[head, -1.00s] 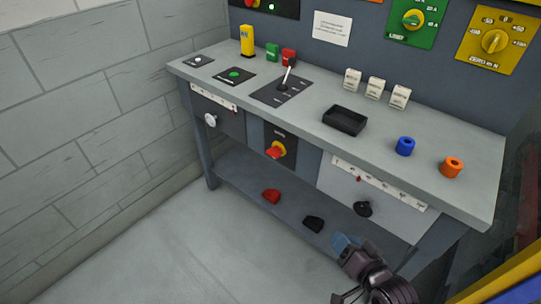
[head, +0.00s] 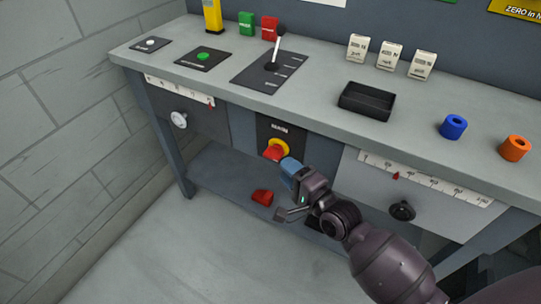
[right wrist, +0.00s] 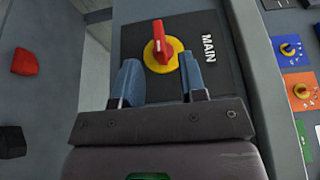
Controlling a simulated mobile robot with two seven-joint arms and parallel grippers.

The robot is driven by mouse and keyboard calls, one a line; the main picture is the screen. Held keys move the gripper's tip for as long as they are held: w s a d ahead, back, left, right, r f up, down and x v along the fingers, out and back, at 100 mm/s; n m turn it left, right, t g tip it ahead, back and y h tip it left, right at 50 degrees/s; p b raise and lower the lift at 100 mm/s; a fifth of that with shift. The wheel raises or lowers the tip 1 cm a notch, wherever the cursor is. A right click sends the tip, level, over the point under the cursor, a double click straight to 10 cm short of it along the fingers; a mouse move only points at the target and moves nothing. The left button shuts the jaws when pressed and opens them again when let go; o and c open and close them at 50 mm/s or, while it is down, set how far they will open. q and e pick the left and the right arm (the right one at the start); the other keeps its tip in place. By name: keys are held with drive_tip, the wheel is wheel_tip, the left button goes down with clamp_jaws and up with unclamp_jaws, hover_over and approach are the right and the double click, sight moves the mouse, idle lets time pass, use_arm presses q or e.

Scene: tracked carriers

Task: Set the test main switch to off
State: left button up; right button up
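The main switch is a red handle (head: 274,153) on a round yellow base (head: 281,144), set in a dark plate on the front of the bench. The right wrist view shows the red handle (right wrist: 159,42) beside the word MAIN. My right gripper (head: 284,163) is just in front of the switch. In the right wrist view its two blue fingers (right wrist: 160,78) stand apart with a gap between them. The handle lies beyond the fingertips, roughly centred on the gap; I cannot tell whether they touch it. My left gripper is not in view.
A red piece (head: 262,197) lies on the lower shelf. A lever (head: 274,54), a black tray (head: 365,101) and blue and orange rings stand on the bench top (head: 330,70). A black knob (head: 402,210) is on the front, to the right.

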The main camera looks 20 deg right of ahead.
sight(272, 155)
drive_tip(key=x, duration=0.2)
drive_tip(key=b+x, duration=0.1)
drive_tip(key=x, duration=0.2)
drive_tip(key=shift+f, duration=0.2)
drive_tip(key=shift+x, duration=0.85)
drive_tip(key=shift+r, duration=0.1)
clamp_jaws()
